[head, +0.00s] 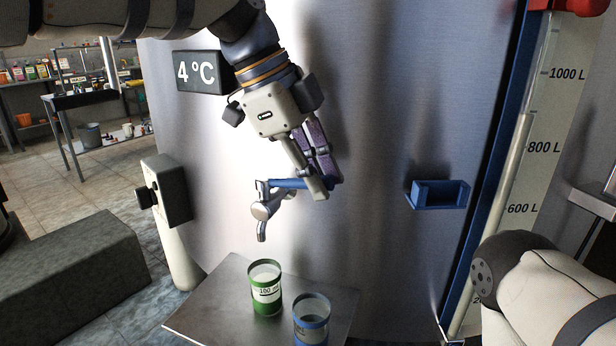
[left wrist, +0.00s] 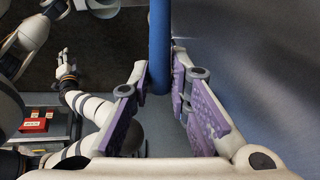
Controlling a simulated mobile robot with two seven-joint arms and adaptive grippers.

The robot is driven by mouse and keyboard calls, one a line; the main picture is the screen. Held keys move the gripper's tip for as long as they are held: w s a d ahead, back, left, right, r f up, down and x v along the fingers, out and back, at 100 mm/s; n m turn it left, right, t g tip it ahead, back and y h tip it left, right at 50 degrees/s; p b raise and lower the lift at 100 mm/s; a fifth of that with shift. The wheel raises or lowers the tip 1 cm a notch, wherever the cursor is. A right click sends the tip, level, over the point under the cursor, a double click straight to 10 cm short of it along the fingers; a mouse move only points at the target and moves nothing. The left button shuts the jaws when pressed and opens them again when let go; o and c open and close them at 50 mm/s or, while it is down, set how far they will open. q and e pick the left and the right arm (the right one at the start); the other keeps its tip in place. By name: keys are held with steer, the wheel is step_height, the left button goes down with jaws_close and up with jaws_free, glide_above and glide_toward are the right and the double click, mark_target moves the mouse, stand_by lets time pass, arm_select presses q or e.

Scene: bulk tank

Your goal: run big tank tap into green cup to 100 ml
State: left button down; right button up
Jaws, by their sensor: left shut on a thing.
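The big tank (head: 380,110) is a tall steel wall with a metal tap (head: 264,209) on it. My left gripper (head: 322,188) is shut on the tap's blue lever (head: 288,183); the lever (left wrist: 159,50) also shows between the purple pads in the left wrist view. The green cup (head: 267,296), with a white "100" label, stands upright on a small table below the spout. I see no stream from the spout, and the level in the cup is unclear. My right gripper (left wrist: 65,60) shows small in the left wrist view; its opening is unclear.
A clear cup with blue bands (head: 312,322) stands right of the green cup on the grey table (head: 215,310). A blue bracket (head: 437,195) and a litre scale (head: 545,150) are on the right. A grey box (head: 166,190) stands at left.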

arm_select(q)
steer(key=c, duration=1.5)
jaws_free()
steer(key=shift+w, duration=0.1)
steer(key=shift+r, duration=0.1)
steer(key=v, duration=1.2)
